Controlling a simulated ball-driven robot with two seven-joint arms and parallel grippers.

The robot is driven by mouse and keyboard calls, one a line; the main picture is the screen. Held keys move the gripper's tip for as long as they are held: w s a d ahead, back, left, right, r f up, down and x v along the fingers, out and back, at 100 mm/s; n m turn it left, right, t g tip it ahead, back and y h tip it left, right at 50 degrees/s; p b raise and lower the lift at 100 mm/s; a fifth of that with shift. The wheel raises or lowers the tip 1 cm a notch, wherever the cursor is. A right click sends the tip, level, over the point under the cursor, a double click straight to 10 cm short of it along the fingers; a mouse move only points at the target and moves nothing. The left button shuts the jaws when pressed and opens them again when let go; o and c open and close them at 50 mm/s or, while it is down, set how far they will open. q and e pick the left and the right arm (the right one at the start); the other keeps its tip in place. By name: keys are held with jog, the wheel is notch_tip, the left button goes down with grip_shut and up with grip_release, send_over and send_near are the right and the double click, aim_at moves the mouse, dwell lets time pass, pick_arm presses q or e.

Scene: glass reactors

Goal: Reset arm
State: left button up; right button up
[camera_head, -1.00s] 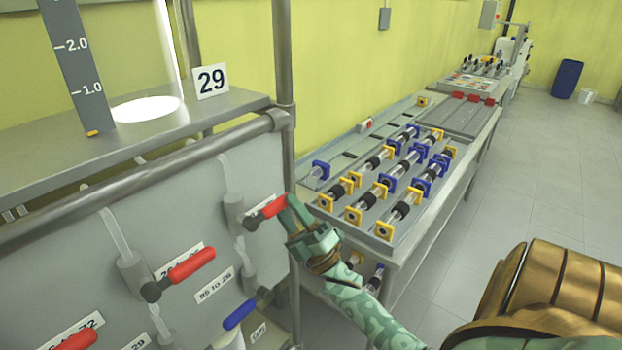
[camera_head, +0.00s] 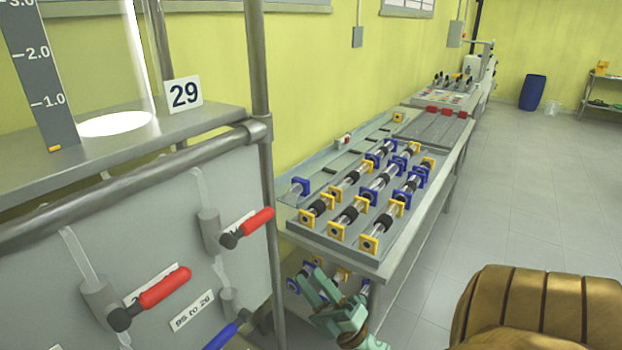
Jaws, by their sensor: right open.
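My right gripper (camera_head: 326,296) is at the lower middle of the head view, green, with its jaws open and empty. It is in front of the table's lower shelf, to the right of the reactor frame's metal post (camera_head: 266,200). It is apart from the upper red valve handle (camera_head: 257,221), which is on the grey panel to its left. My left gripper is out of view.
The grey panel (camera_head: 150,215) also carries a lower red handle (camera_head: 165,287) and a blue handle (camera_head: 221,337). A long table (camera_head: 400,238) bears several glass tubes with yellow and blue end blocks. The tiled floor (camera_head: 520,200) on the right is clear. A blue bin (camera_head: 532,93) stands far back.

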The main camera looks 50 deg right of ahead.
dwell(0.3)
notch_tip(320, 180, down, 16)
jog(key=w+d+m+g+h, duration=0.1)
jog(key=w+m+g+h, duration=0.25)
jog(key=m+g, duration=0.45)
jog(key=s+a+f+m+g, duration=0.1)
jog(key=s+f+m+g, duration=0.2)
jog(key=f, duration=0.4)
jog(key=s+a+f+m+g, duration=0.1)
jog(key=s+f+m+g, duration=0.15)
jog(key=f, duration=0.55)
jog(key=s+a+f+m+g, duration=0.1)
jog(key=s+a+f+g, duration=0.25)
jog(key=s+f, duration=0.4)
jog(key=s+a+f+m+g, duration=0.2)
jog(key=s+a+f+g, duration=0.15)
jog(key=s+f, duration=0.45)
jog(key=s+a+f+g, duration=0.2)
jog(key=s+g, duration=0.1)
jog(key=s, duration=0.6)
jog(key=s+a+f+g, duration=0.1)
jog(key=s+a+g, duration=0.2)
jog(key=s, duration=0.7)
jog(key=shift+f+n+y, duration=0.35)
jog(key=shift+n, duration=0.1)
jog(key=shift+w, duration=0.1)
jog(key=shift+c, duration=0.6)
